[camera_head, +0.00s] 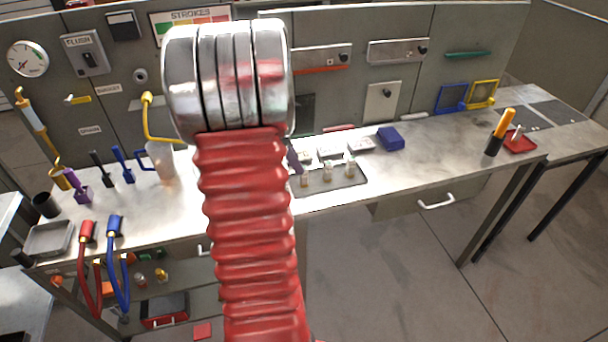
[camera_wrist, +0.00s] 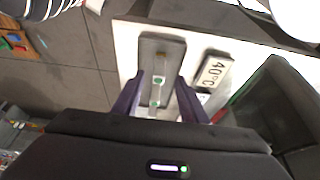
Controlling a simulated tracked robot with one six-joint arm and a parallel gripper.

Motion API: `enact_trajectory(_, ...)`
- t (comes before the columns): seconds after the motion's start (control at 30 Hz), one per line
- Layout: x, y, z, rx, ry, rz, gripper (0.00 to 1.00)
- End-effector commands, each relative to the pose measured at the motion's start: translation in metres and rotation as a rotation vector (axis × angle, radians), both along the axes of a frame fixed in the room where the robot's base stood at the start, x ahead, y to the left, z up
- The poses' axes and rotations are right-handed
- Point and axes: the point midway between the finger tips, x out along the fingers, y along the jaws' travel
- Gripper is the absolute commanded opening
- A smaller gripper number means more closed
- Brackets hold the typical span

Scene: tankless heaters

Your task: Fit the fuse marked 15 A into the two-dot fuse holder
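In the head view, a dark tray (camera_head: 340,184) on the bench carries several small pale upright pieces (camera_head: 328,173), possibly fuses; their ratings are too small to read. Small white blocks (camera_head: 330,152) stand behind it; I cannot make out dots. My red arm hides part of the bench, and only a purple finger of my gripper shows beside it. In the wrist view, my gripper (camera_wrist: 160,79) is open, its purple fingers apart over a grey rounded slab (camera_wrist: 160,50). A pale strip with two green spots (camera_wrist: 157,92) shows between the fingers; I cannot tell whether it is a fuse or a holder.
A blue block (camera_head: 390,138) stands right of the white ones. A pale cup (camera_head: 161,160) and upright tools stand at left. An orange-and-black tool (camera_head: 501,131) stands far right. The bench between is mostly clear.

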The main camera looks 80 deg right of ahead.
Motion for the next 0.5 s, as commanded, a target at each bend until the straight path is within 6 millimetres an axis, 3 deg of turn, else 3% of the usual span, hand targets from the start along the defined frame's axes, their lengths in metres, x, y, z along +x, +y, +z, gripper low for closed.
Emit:
enact_trajectory(0.3,-0.015,-0.008,-0.036,0.002,0.001,-0.001,0.39)
enact_trajectory(0.5,-0.017,-0.01,-0.041,0.0,0.0,-0.001,0.39)
